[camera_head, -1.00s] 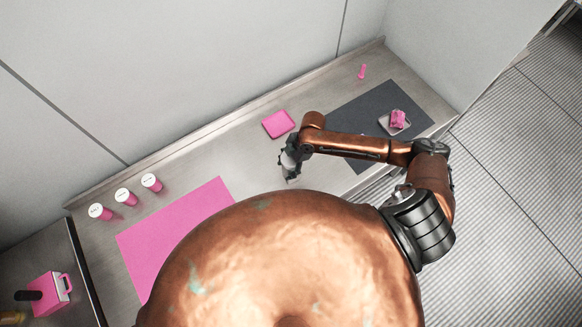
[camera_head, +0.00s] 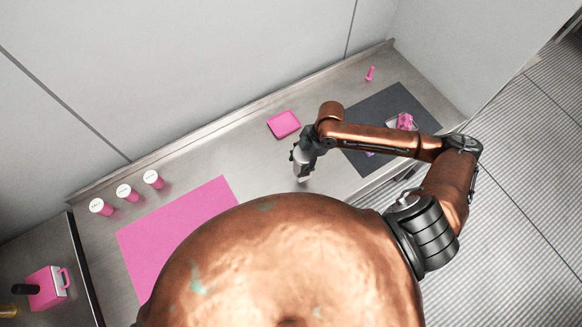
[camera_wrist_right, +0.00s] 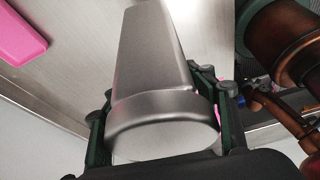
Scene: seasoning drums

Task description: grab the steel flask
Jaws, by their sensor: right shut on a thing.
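The steel flask (camera_head: 302,173) is a plain grey metal body, partly covered by my right gripper (camera_head: 303,157) in the head view. In the right wrist view the flask (camera_wrist_right: 155,55) fills the middle, with its wide rounded end nearest the camera. The dark green fingers of my right gripper (camera_wrist_right: 163,125) are shut on it, one on each side. Whether the flask touches the counter is hard to tell. My left gripper is not in view.
A pink tray (camera_head: 284,124) lies just behind the gripper. A dark mat (camera_head: 368,118) with a pink item (camera_head: 405,121) lies to the right. Several pink things stand left, including a white-lidded shaker (camera_head: 153,180) beyond the pink mat (camera_head: 170,235).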

